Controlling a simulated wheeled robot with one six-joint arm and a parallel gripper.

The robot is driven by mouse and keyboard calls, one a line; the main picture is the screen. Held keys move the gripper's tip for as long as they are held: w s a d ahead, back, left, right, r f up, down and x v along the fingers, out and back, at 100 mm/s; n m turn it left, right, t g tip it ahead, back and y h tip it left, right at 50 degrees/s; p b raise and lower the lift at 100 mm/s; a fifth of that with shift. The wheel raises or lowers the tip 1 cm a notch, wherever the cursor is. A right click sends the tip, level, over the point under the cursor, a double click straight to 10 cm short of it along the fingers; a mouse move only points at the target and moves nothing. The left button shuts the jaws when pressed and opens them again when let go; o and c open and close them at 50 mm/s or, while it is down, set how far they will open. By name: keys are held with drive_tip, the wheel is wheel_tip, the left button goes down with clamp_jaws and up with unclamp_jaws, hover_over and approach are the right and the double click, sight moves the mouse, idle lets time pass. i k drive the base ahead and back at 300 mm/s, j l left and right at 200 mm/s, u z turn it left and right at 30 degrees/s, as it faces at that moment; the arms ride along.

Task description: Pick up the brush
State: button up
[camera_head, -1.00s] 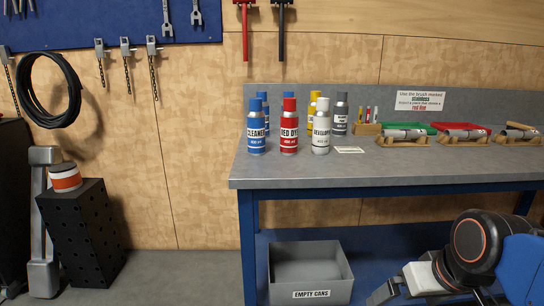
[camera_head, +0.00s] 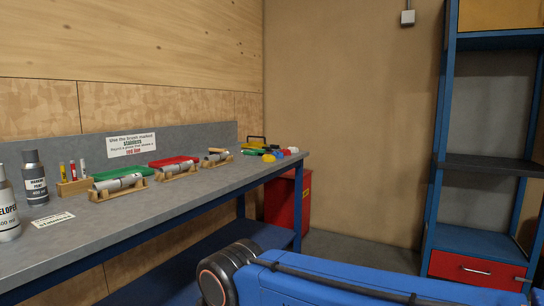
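I cannot make out a brush for certain in this view. A sign (camera_head: 131,145) at the back of the workbench (camera_head: 120,232) speaks of a brush marked stainless and of a red line. A cluster of small green, yellow, blue and red items (camera_head: 275,153) lies at the bench's far right end, too small to identify. Silvery cylinders lie on wooden cradles along the bench: a near one (camera_head: 118,183), a middle one (camera_head: 178,172) and a far one (camera_head: 217,158). My gripper is out of view; only my blue arm shows at the bottom.
A grey can (camera_head: 35,176) and a white developer can (camera_head: 7,212) stand at the left, near a label card (camera_head: 52,220). Beyond the bench are a red cabinet (camera_head: 284,205) and a blue shelf unit (camera_head: 491,165). Bare floor (camera_head: 345,246) lies between them.

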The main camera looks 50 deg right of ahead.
sight(247, 154)
drive_tip(key=z, duration=1.3)
